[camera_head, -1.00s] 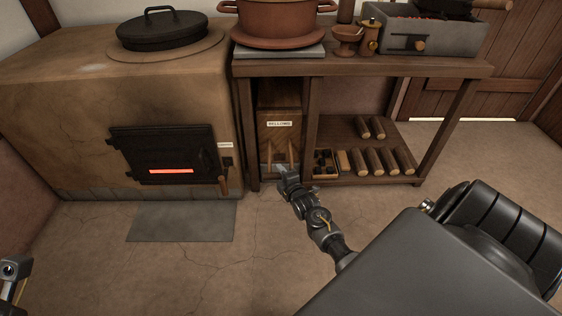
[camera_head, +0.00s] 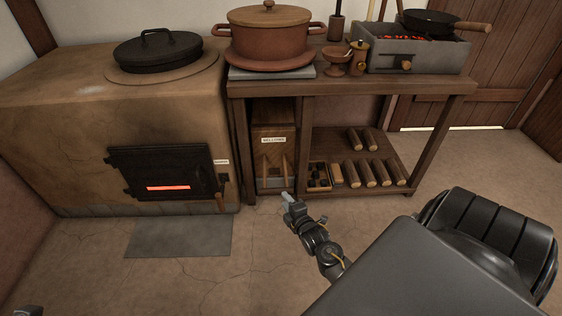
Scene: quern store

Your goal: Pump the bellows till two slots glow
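The bellows (camera_head: 273,152) is a wooden box with a label and two upright wooden handles, standing under the table at its left end. The stove door (camera_head: 165,171) is black, and one slot (camera_head: 168,188) in it shows as an orange-red glowing bar. I cannot make out a second lit slot. My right gripper (camera_head: 287,199) is just in front of and below the bellows, apart from its handles. Its fingers are too small and end-on to tell whether they are open. Only a dark sliver shows at the bottom left edge; my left gripper is out of view.
The clay stove (camera_head: 60,130) carries a black lid (camera_head: 157,48). The table (camera_head: 350,86) holds a clay pot (camera_head: 268,38) and a brazier (camera_head: 415,56) with a pan. Its lower shelf holds logs (camera_head: 370,172) and a small box (camera_head: 318,178). A grey floor plate (camera_head: 180,237) lies before the stove.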

